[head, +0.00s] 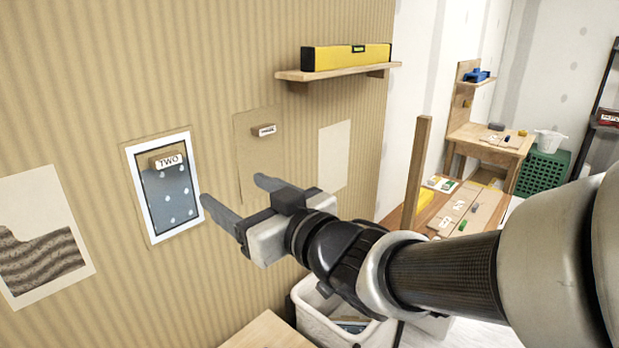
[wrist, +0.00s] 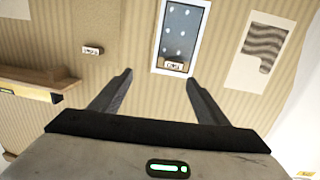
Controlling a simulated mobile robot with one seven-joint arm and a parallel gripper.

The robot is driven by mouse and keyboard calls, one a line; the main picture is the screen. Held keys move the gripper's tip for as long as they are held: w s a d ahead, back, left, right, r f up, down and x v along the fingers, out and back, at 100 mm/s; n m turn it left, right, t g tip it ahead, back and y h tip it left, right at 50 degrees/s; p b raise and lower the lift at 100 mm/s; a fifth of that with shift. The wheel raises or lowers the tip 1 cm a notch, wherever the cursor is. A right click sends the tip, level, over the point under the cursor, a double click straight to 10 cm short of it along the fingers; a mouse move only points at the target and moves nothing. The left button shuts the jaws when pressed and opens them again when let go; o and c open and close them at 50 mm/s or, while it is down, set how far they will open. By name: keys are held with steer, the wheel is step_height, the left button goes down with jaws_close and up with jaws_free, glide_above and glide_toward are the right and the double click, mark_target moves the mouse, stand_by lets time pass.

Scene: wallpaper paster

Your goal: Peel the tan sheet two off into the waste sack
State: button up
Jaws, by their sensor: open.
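On the striped wall, a tag marked TWO (head: 168,161) sits on a small tan patch at the top of a white-bordered panel (head: 148,212). The panel's middle is dark blue-grey with pale dots; no full tan sheet covers it. The wrist view shows this panel (wrist: 180,29) upside down, its tag (wrist: 174,66) nearest me. My gripper (head: 230,192) is open and empty, to the right of the panel in the head view. In the wrist view, the fingertips (wrist: 158,76) spread apart below the tag. A white open container (head: 308,310), possibly the waste sack, stands below; my arm partly hides it.
A tan panel (head: 246,165) with a THREE tag (head: 264,130) is right of panel two. A shelf (head: 338,73) carrying a yellow level (head: 350,56) juts out above. A torn sheet (head: 38,195) is at left. A wooden top (head: 268,333) is below.

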steer(key=s+a+y, duration=0.1)
steer(key=a, duration=0.2)
steer(key=p, duration=0.4)
glide_toward(173, 168)
steer(key=shift+n+g, duration=0.3)
steer(key=w+a, duration=0.1)
steer(key=w+a+r, duration=0.1)
steer(key=a, duration=0.1)
steer(key=w+a+r, duration=0.1)
steer(key=a, duration=0.1)
steer(key=shift+a, duration=0.25)
steer(key=shift+s, duration=0.1)
steer(key=shift+f, duration=0.1)
steer(key=c, duration=1.1)
steer(key=shift+b+v, duration=0.45)
steer(key=shift+v, duration=1.95)
steer(key=shift+c, duration=0.2)
steer(key=shift+d, duration=0.2)
steer(key=v, duration=0.7)
